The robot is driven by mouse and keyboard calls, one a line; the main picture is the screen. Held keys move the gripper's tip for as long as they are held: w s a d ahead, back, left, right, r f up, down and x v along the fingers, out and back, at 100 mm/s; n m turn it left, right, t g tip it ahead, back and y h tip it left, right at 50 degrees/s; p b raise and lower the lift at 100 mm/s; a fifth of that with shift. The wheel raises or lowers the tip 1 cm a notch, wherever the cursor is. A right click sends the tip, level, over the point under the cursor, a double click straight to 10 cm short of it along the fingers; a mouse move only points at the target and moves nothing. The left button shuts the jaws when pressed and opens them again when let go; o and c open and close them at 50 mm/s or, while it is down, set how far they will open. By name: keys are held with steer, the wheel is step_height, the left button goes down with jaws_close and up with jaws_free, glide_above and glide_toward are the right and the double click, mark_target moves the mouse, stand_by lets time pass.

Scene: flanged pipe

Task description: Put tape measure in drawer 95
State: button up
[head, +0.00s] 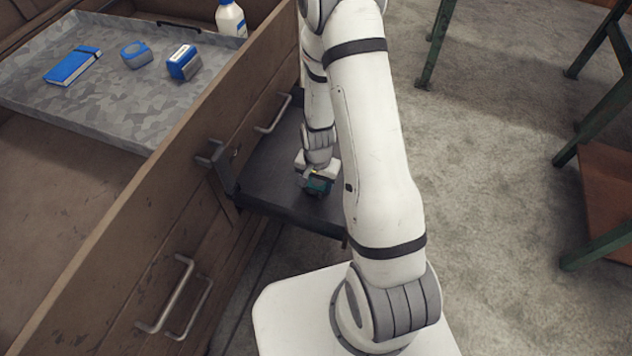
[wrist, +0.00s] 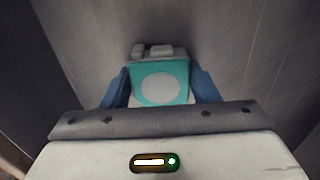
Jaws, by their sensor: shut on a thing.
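A teal tape measure (wrist: 160,85) with a white round face sits between the blue fingers of my gripper (wrist: 160,92) in the wrist view. My gripper (head: 317,180) is shut on it. In the head view a small teal part of the tape measure (head: 320,186) shows under the gripper. It is over or inside an open dark grey drawer (head: 265,188). The wrist view shows grey walls or floor around it. I cannot tell whether it touches the drawer's bottom. No drawer number is readable. My arm hides the drawer's right part.
Closed drawer handles (head: 170,295) stick out in front. Green metal legs (head: 437,45) stand right; the concrete floor between is clear.

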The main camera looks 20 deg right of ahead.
steer(key=o, duration=1.2)
steer(key=shift+c, duration=0.2)
step_height(320, 180, up, 12)
steer(key=p, duration=0.5)
step_height(320, 180, up, 13)
steer(key=n, duration=0.3)
glide_above(317, 182)
steer(key=s, duration=0.4)
steer(key=s+r+n+t, duration=0.1)
steer(key=s+r+n, duration=0.3)
steer(key=s+r, duration=0.5)
steer(key=shift+s+r, duration=0.4)
steer(key=shift+r, duration=0.25)
steer(key=shift+c, duration=0.3)
